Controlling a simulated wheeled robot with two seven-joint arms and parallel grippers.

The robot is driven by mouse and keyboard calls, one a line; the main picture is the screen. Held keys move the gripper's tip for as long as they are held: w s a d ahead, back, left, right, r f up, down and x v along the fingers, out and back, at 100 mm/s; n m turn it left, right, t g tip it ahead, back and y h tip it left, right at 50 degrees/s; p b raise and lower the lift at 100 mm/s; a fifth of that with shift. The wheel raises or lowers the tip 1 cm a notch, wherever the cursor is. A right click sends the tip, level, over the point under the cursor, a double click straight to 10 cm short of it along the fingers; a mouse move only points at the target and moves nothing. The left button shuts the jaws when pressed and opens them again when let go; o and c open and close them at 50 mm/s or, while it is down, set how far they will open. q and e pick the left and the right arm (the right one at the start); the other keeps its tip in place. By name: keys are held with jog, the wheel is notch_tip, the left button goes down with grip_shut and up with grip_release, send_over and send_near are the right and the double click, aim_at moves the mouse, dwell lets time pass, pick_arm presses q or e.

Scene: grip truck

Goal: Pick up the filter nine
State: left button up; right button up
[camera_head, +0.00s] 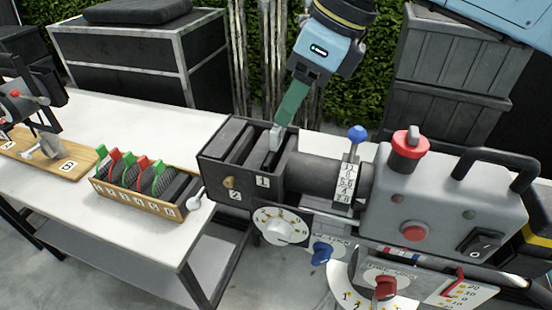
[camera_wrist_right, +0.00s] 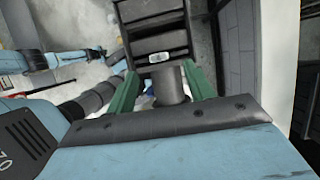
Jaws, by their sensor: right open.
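Several filters with red and green tops (camera_head: 146,167) stand upright in a low wooden rack (camera_head: 125,196) on the white table. The small labels on the rack's front are too small to read, so I cannot tell which filter is nine. My right gripper (camera_head: 279,136) reaches down from the top, over the slotted dark box of the machine, away from the rack. Its green fingers also show in the right wrist view (camera_wrist_right: 158,92), spread apart, with a grey cylinder visible between them and no filter clearly held. I cannot make out my left gripper.
A wooden board (camera_head: 75,172) with a small device is left of the rack. Bare white table (camera_head: 150,125) lies behind the rack.

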aim_at(280, 129)
jog(key=p+x, duration=0.1)
jog(key=x, duration=0.5)
jog(key=shift+s+f, duration=0.1)
jog(key=shift+f, duration=0.15)
jog(key=shift+c, duration=0.2)
grip_shut()
